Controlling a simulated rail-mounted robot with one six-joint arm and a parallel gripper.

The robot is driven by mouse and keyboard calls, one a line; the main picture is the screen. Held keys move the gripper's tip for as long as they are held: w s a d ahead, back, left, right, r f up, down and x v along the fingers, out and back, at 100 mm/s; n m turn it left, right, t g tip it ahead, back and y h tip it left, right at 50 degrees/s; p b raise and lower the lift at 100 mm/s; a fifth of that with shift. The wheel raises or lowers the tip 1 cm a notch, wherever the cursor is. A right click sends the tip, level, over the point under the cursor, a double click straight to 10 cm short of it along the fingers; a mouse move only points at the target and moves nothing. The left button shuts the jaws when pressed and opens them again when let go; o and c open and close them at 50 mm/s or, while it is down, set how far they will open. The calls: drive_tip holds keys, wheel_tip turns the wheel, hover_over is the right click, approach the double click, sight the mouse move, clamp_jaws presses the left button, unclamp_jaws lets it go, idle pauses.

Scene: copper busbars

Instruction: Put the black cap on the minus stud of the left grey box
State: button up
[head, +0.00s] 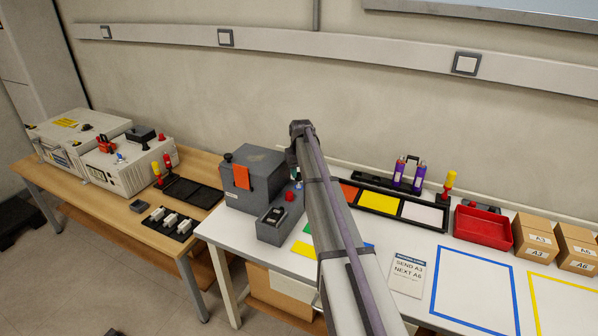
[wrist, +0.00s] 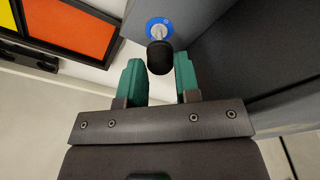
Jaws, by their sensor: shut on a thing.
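The black cap (wrist: 160,58) sits between the green fingertips of my gripper (wrist: 159,82) in the wrist view, shut on it. Just beyond the cap is a metal stud (wrist: 158,31) with a blue ring at its base, on a grey surface (wrist: 194,18). The cap overlaps the stud in this view; I cannot tell if they touch. In the head view the grey box (head: 262,164) stands at the left of the white table, with a black knob on its left and an orange flap over its front edge. My gripper is at the box's right side, mostly hidden by my arm.
A smaller dark grey unit (head: 270,228) with a red knob stands before the box. A black tray (head: 422,213) with coloured sections lies to the right. A red bin (head: 482,232) and cartons (head: 535,237) stand further right. Beige units (head: 125,165) stand on the wooden table.

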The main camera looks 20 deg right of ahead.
sight(299, 175)
drive_tip(key=shift+f+b, duration=1.2)
drive_tip(key=shift+f, duration=0.25)
drive_tip(key=shift+f, duration=0.2)
drive_tip(key=o, duration=0.8)
drive_tip(key=shift+o, duration=0.2)
wheel_tip(299, 175, up, 6)
drive_tip(key=p, duration=0.6)
drive_tip(key=shift+r, duration=0.2)
drive_tip(key=shift+f, duration=0.15)
